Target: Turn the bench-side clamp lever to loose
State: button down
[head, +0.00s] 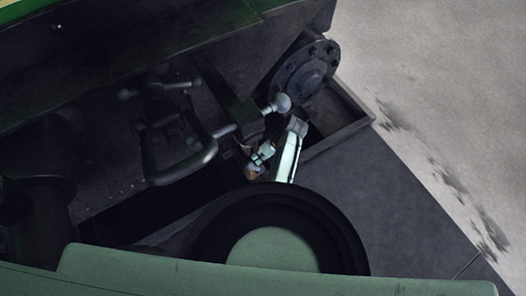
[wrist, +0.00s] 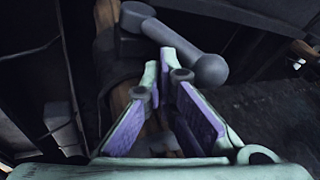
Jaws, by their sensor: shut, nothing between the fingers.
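A grey lever with a ball end (wrist: 208,72) is in the wrist view, just beyond my fingertips; its arm runs up and left to a round hub. In the head view a ball-ended lever (head: 281,102) sits just above my gripper (head: 262,154). I take this to be the clamp lever, but the frames carry no label. My gripper (wrist: 160,60) is shut and empty, its purple-padded fingers converging just below the lever's arm. The lever is not between the fingers. I cannot tell whether the fingertips touch it.
A bent grey handle (head: 182,160) stands left of my gripper, with a smaller ball-ended handle (head: 128,94) behind it. A bolted round flange (head: 308,70) is at upper right, beside a low tray edge (head: 347,135). Dark overhanging panels limit room above; pale floor lies right.

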jog(key=shift+s+a+t+h+p, duration=0.35)
jog(key=shift+s+a+p, duration=0.2)
jog(key=shift+p, duration=0.3)
jog(key=shift+a+f, duration=0.1)
jog(key=shift+f, duration=0.1)
